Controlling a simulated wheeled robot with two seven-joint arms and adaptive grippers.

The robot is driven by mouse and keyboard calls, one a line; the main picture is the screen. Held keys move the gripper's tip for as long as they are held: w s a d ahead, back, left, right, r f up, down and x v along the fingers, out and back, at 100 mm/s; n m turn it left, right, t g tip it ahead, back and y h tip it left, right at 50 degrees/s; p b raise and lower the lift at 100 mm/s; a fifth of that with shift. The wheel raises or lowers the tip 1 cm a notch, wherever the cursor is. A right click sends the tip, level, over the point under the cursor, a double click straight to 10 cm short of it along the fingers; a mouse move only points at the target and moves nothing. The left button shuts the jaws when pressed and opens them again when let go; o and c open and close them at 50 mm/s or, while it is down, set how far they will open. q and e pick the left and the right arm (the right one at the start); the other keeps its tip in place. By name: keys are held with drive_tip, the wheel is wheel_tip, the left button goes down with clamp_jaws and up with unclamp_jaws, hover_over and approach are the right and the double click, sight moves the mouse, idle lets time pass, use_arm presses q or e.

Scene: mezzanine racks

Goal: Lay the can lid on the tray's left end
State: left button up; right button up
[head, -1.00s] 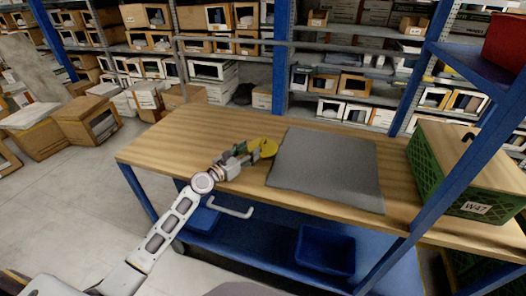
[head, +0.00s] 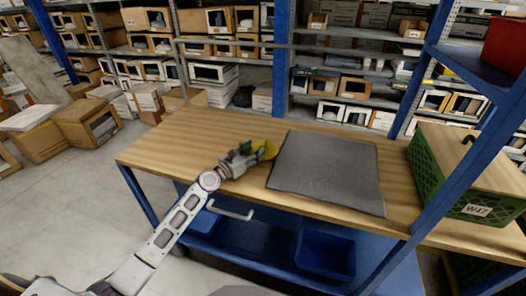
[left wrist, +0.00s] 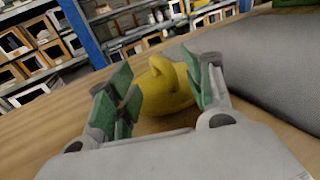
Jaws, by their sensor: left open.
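The yellow can lid (head: 270,149) with a raised grip on top is on the wooden table, just left of the grey flat tray (head: 325,175). My left gripper (head: 253,152) reaches over the table from the front left and hides part of the lid. In the left wrist view, the green-padded fingers of the left gripper (left wrist: 158,80) are apart, with the yellow lid (left wrist: 165,92) between them. Whether the fingers touch it I cannot tell. The grey tray (left wrist: 265,60) lies to the right in that view and looks bare. My right gripper is not seen.
A green crate with a wooden top (head: 455,175), labelled W47, stands at the table's right end. A blue post (head: 440,150) rises in front of the table there. Blue bins (head: 325,252) sit on the lower shelf. The table's left part (head: 175,145) is clear.

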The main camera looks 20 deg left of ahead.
sight(261, 145)
use_arm(q)
drive_tip(key=shift+x, duration=2.35)
clamp_jaws()
